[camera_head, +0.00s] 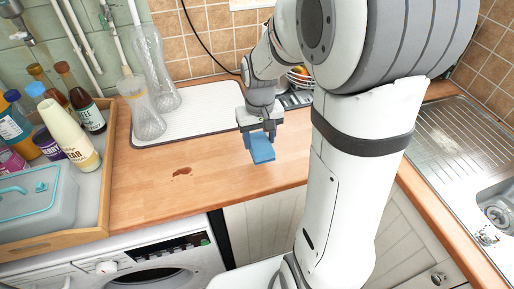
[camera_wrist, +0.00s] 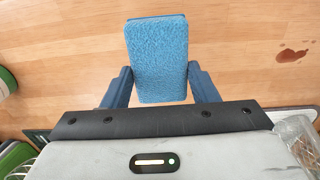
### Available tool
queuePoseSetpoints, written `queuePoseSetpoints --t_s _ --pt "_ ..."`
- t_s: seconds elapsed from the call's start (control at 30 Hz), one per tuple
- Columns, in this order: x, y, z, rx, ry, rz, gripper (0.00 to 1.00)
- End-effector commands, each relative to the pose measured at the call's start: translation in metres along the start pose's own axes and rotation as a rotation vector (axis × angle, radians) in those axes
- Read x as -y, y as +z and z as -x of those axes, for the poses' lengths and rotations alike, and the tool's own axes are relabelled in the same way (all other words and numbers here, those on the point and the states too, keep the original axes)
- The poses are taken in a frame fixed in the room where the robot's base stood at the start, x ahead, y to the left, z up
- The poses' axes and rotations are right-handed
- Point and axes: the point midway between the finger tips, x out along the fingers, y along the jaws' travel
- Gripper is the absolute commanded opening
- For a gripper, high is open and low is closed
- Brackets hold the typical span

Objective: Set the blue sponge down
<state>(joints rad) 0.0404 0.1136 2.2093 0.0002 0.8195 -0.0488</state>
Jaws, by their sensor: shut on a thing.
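The blue sponge (camera_head: 262,150) is held between the fingers of my gripper (camera_head: 258,135) over the wooden worktop (camera_head: 215,190). In the wrist view the sponge (camera_wrist: 156,55) shows its fluffy face, with a dark blue finger of my gripper (camera_wrist: 157,85) on each side of it. The gripper is shut on the sponge. The sponge looks tilted in the head view. I cannot tell whether its lower edge touches the worktop.
A brown stain (camera_head: 182,172) lies on the worktop left of the sponge. A wooden tray (camera_head: 105,195) with bottles and a teal-handled box (camera_head: 35,200) is at left. A sink (camera_head: 490,205) is at right. Worktop around the stain is clear.

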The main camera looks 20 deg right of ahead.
Motion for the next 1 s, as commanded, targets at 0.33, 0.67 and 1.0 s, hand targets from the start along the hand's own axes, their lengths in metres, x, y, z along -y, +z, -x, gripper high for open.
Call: queuePoseSetpoints --t_s 0.33,0.67,1.0 --pt "-0.001 0.001 -0.043 0.005 0.0 -0.003 0.32" --pt "-0.001 0.0 -0.054 -0.001 0.0 -0.003 0.32" --pt "-0.002 0.0 -0.057 -0.001 0.0 -0.004 0.67"
